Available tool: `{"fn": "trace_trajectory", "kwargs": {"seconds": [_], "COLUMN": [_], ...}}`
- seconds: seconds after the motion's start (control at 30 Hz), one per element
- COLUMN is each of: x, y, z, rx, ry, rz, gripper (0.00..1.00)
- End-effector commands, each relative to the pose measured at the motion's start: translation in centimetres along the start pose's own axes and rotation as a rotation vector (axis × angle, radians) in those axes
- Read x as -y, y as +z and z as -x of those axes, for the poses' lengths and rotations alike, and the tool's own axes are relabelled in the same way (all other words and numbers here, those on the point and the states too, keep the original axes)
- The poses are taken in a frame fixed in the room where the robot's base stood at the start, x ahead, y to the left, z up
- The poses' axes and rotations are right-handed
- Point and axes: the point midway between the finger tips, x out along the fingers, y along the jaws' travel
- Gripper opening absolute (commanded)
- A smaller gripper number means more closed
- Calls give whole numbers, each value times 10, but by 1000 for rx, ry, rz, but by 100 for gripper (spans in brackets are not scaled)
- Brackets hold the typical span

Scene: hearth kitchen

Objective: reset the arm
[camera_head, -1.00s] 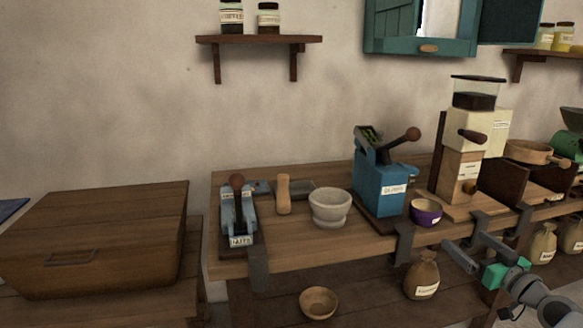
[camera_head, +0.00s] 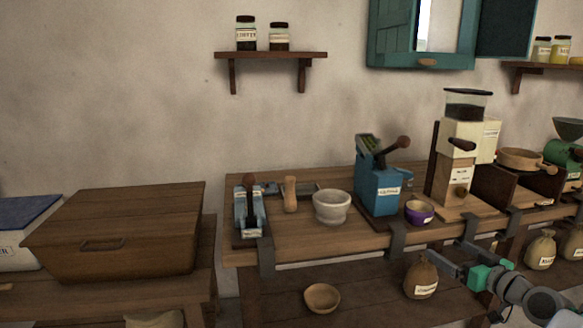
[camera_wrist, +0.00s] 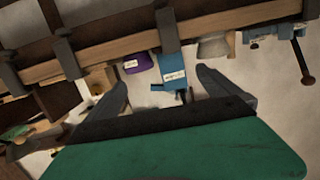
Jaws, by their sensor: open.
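My gripper (camera_head: 452,257) is at the lower right in the head view, in front of the workbench's front edge and near a tied sack (camera_head: 421,278). It is open, with nothing between its fingers. In the wrist view my gripper (camera_wrist: 163,92) shows two dark fingers spread apart in front of a green body. Beyond them the bench edge, a purple bowl (camera_wrist: 137,63) and a blue machine (camera_wrist: 172,72) appear, turned over in the picture. My arm comes in from the lower right corner of the head view.
The workbench (camera_head: 290,236) carries a mortar (camera_head: 332,207), the blue machine (camera_head: 380,190), the purple bowl (camera_head: 419,212) and a cream grinder (camera_head: 462,140). A wooden bowl (camera_head: 322,298) is on the lower shelf. A wooden chest (camera_head: 120,230) stands at the left.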

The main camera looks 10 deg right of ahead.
Motion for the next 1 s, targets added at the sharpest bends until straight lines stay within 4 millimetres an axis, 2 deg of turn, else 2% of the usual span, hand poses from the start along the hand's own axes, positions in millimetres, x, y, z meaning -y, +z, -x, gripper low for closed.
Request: {"fn": "trace_trajectory", "kwargs": {"seconds": [0.03,0.17,0.27,0.37,0.43,0.47,0.5,0.53,0.6,0.7,0.8,0.83,0.9,1.0], "x": [13,54,96,152,203,227,259,282,325,361,376,377,383,383], "y": [-11,-24,-35,-49,-63,-69,-77,-81,-89,-91,-87,-85,-81,-76], "z": [-7,-27,-40,-45,-38,-30,-16,-1,41,102,146,154,164,166], "rx": [29,137,245,383,508,569,653,717,852,1000,1086,1101,1122,1129], "ry": [-16,-55,-86,-114,-128,-130,-124,-115,-78,-6,55,68,88,95], "rz": [2,-4,-9,-9,-8,-7,-6,-6,-8,-21,-36,-40,-48,-52], "gripper": [100,100,100,100,100,100,100,100,100,100,100,100,100,100]}}
